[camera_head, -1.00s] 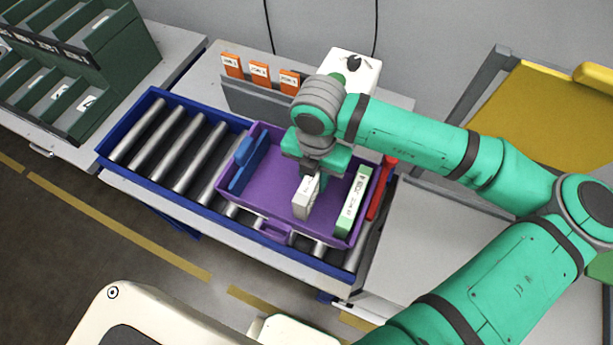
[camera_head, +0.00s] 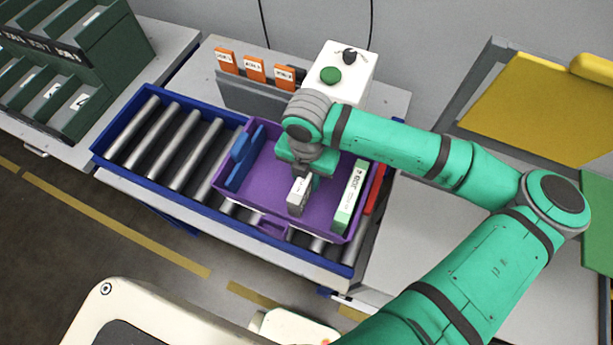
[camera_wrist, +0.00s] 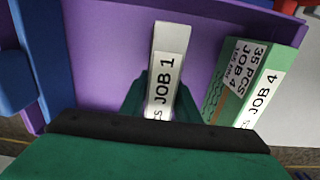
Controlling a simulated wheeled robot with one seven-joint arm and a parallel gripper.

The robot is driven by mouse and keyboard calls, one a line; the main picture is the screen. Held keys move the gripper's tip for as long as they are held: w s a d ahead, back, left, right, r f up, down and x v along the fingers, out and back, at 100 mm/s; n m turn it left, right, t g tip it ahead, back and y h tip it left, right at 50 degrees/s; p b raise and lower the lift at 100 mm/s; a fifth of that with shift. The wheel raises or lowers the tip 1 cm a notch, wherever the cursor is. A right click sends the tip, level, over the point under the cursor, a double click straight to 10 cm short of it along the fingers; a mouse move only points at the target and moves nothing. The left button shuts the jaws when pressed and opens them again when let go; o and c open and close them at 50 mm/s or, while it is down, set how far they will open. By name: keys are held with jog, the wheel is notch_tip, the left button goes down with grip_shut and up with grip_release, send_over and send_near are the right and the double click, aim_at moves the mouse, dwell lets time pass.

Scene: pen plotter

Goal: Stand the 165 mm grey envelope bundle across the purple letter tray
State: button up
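The purple letter tray (camera_head: 250,214) sits on the roller conveyor. The grey envelope bundle (camera_head: 298,196) is inside it, upright, with a white label; in the wrist view the label on the bundle (camera_wrist: 168,60) reads JOB 1. My gripper (camera_head: 304,176) is over the tray, pointing down, with the bundle between its fingers. In the wrist view the green fingers (camera_wrist: 160,102) lie on both sides of the bundle and look closed on it. The bundle's bottom edge is hidden, so I cannot tell whether it touches the tray floor.
A green bundle labelled JOB 4 (camera_head: 349,197) stands at the tray's right side. A blue divider (camera_head: 243,158) stands at its left. A white box with a green button (camera_head: 331,75) and orange tabs (camera_head: 255,70) are behind. Tray floor between blue divider and grey bundle is clear.

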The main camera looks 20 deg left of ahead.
jog(key=shift+o, duration=1.2)
notch_tip(320, 180, up, 11)
jog(key=shift+w+r, duration=0.1)
jog(key=shift+r, duration=0.6)
